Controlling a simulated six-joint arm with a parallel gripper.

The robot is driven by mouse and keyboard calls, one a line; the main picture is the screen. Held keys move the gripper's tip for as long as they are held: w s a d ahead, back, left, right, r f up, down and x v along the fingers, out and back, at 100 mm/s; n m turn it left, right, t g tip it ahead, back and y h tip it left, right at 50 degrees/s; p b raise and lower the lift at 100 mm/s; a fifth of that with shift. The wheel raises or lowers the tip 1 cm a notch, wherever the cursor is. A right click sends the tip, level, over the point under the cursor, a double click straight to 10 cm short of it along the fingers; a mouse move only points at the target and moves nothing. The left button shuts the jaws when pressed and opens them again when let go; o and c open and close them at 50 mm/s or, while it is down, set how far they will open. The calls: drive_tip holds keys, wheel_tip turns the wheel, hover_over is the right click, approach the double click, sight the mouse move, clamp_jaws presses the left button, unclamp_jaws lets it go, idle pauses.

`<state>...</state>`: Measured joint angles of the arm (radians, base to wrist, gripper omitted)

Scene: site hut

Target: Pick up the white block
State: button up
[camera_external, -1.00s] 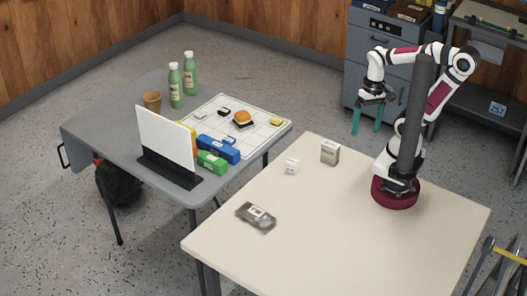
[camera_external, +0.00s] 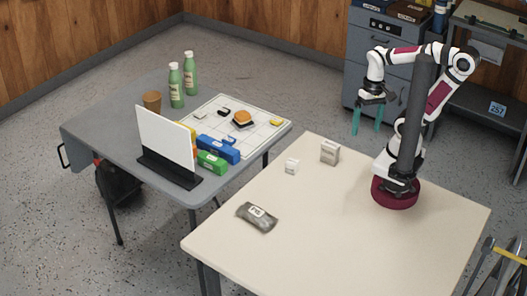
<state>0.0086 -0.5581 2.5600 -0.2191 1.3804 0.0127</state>
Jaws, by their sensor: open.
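A small white block (camera_external: 291,166) sits on the cream table (camera_external: 340,235), near its far left edge. My gripper (camera_external: 367,120) has teal fingers that point down and stand apart. It is open and empty, raised beyond the table's far edge, to the right of the block and well away from it.
A grey-beige box (camera_external: 330,152) stands just right of the block. A grey packet (camera_external: 257,216) lies near the table's left edge. A grey folding table (camera_external: 110,130) at left holds bottles, a white panel, and blue and green boxes. The cream table's middle is clear.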

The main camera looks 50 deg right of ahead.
drive_tip(key=shift+c, duration=1.1)
drive_tip(key=w+a+m+g+y, duration=0.1)
drive_tip(key=w+m+g+y, duration=0.15)
drive_tip(key=w, duration=0.55)
drive_tip(key=w+d+f+m+y, duration=0.3)
drive_tip(key=w+f+m+y, duration=0.3)
drive_tip(key=w+f, duration=0.45)
drive_tip(key=m+t+y, duration=0.1)
drive_tip(key=m+y, duration=0.2)
approach(290, 169)
drive_tip(key=shift+n, duration=0.25)
drive_tip(key=x, duration=1)
drive_tip(key=shift+a+f, duration=0.2)
drive_tip(key=shift+a, duration=0.05)
clamp_jaws()
